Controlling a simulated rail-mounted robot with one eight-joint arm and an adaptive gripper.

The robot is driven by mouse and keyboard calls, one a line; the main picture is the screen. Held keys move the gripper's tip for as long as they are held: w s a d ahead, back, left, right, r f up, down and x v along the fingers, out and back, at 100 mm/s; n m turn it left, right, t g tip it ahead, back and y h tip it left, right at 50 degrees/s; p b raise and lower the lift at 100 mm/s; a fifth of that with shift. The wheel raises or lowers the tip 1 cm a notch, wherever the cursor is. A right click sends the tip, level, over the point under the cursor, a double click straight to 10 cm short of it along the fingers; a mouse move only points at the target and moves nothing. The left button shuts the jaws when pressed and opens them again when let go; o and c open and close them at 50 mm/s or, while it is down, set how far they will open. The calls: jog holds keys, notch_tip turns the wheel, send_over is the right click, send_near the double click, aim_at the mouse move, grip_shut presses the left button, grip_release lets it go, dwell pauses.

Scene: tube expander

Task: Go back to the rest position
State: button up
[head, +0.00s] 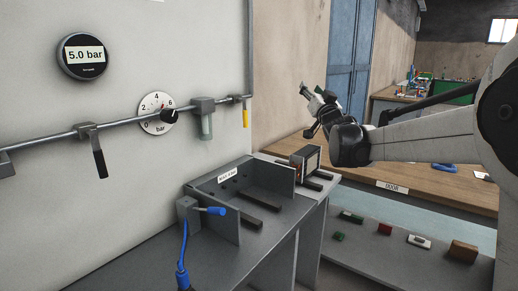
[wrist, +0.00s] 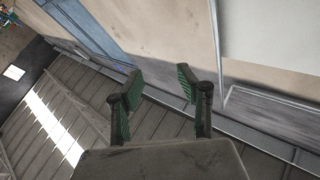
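My gripper (head: 311,93) is raised in the air in the head view, right of the wall panel and above the bench. The wrist view shows its two green-padded fingers (wrist: 159,93) spread apart with nothing between them. My arm reaches in from the right edge of the head view. No object is in contact with the fingers.
A pressure pipe (head: 130,121) with a gauge runs along the wall. Several small parts lie on a lower grey surface.

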jog(key=s+d+f+m+g+h, duration=0.1)
jog(key=s+d+f+g+h, duration=0.3)
jog(key=s, duration=0.7)
jog(key=s+d+f+g, duration=0.1)
jog(key=s+f+g, duration=0.2)
jog(key=s+f, duration=0.55)
jog(key=s+f+g, duration=0.2)
jog(key=s+f, duration=0.4)
jog(key=s, duration=0.4)
jog(key=s+a+f+n+g, duration=0.1)
jog(key=s+f+g, duration=0.2)
jog(key=s+f, duration=0.3)
jog(key=s+a+f+n+g, duration=0.1)
jog(key=s+f, duration=0.5)
jog(key=s, duration=1)
jog(key=shift+f+g+y, duration=0.3)
jog(key=shift+f+g, duration=0.05)
jog(key=shift+g, duration=0.55)
